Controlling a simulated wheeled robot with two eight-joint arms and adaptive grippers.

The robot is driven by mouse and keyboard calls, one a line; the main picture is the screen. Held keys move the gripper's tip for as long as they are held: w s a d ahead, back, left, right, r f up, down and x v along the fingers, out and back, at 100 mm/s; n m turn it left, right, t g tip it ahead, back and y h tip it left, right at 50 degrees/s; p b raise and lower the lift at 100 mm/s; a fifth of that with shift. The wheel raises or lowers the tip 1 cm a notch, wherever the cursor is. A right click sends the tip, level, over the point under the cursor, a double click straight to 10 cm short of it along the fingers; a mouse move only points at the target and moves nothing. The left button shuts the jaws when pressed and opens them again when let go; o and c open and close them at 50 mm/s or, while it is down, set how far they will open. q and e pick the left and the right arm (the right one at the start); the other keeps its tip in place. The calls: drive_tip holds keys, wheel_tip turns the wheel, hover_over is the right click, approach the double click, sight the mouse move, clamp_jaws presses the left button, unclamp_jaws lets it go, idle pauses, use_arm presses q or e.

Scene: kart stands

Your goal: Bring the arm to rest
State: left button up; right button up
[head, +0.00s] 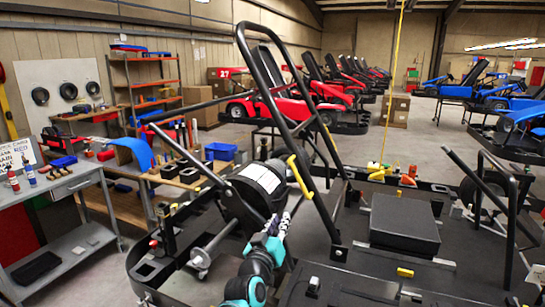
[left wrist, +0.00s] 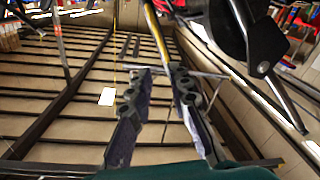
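My left arm, with grey and teal joints, rises from the bottom middle of the head view. Its left gripper (head: 278,220) points away from me, just right of a black cylinder with a white label and below a yellow handle. In the left wrist view the two fingers of the left gripper (left wrist: 158,72) stand apart with nothing held between them. A yellow bar (left wrist: 155,30) shows beyond the fingertips; I cannot tell how far off it is. My right gripper is in neither view.
A black tubular kart frame (head: 325,205) rises close around the left gripper. A black box (head: 405,222) sits on the kart floor to the right. A grey cart (head: 75,235) and wooden bench with tools stand at left. Red and blue karts (head: 290,108) stand behind.

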use_arm(q)
drive_tip(key=s+a+f+g+y, duration=0.1)
drive_tip(key=s+a+f+g, duration=0.2)
drive_tip(key=s+a+f, duration=0.3)
drive_tip(key=s+a+f+g+y, duration=0.2)
drive_tip(key=s+a+f+g, duration=0.2)
drive_tip(key=s, duration=1)
drive_tip(key=s+a+f+m+g+y, duration=0.1)
drive_tip(key=s+a+f+g+y, duration=0.1)
drive_tip(key=s+a+f, duration=0.7)
drive_tip(key=shift+s+a+f+g, duration=0.3)
drive_tip(key=shift+s+f+g, duration=0.4)
drive_tip(key=shift+s+f, duration=0.2)
